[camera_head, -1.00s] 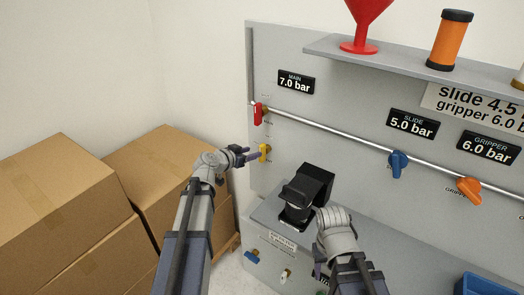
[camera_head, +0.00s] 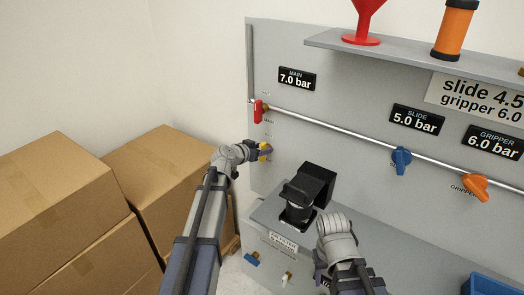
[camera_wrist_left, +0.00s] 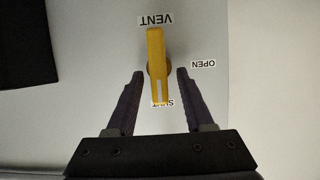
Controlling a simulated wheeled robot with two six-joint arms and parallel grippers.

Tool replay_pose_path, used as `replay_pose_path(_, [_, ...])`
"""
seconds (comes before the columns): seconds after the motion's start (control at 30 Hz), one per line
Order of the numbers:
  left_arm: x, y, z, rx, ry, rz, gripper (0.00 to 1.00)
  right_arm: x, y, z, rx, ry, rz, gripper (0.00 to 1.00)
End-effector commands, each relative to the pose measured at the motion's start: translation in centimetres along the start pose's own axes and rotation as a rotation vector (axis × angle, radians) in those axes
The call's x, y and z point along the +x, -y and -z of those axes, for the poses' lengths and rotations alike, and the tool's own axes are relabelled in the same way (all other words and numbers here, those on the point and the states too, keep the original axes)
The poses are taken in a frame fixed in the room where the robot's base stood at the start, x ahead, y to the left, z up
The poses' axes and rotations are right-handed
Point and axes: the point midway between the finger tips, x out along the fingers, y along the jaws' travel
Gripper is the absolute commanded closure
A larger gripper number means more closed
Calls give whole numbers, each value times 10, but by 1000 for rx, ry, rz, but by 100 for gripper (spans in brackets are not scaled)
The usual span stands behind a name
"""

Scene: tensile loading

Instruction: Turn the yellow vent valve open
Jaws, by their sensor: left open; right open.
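The yellow vent valve (camera_head: 265,151) is on the left part of the grey panel, below the red valve. In the left wrist view its yellow handle (camera_wrist_left: 156,62) runs from the VENT label to the partly covered SHUT label, with the OPEN label (camera_wrist_left: 203,64) to the right. My left gripper (camera_head: 258,151) is at the vent valve; in the wrist view its open fingers (camera_wrist_left: 158,80) stand on either side of the handle, with gaps on both sides. My right gripper (camera_head: 322,275) is low in front of the bench, mostly hidden by its wrist, away from the valve.
A red valve (camera_head: 258,110) sits on the pipe just above. A black device (camera_head: 308,190) stands on the bench to the right of my left gripper. Blue (camera_head: 401,158) and orange (camera_head: 475,187) valves are further right. Cardboard boxes (camera_head: 150,180) fill the left side.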

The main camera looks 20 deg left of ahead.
Motion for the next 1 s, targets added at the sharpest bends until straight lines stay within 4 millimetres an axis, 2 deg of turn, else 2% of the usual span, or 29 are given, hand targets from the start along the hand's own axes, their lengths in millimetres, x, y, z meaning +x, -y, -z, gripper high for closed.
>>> replay_pose_path(0.1, [0,0,0,0,0,0,50,0,0,0,0,0,0,50])
replay_pose_path(0.57, [-1,0,0,0,0,-1,100,0,0,0,0,0,0,50])
replay_pose_path(1.0, [0,0,0,-8,0,-4,100,0,0,0,0,0,0,50])
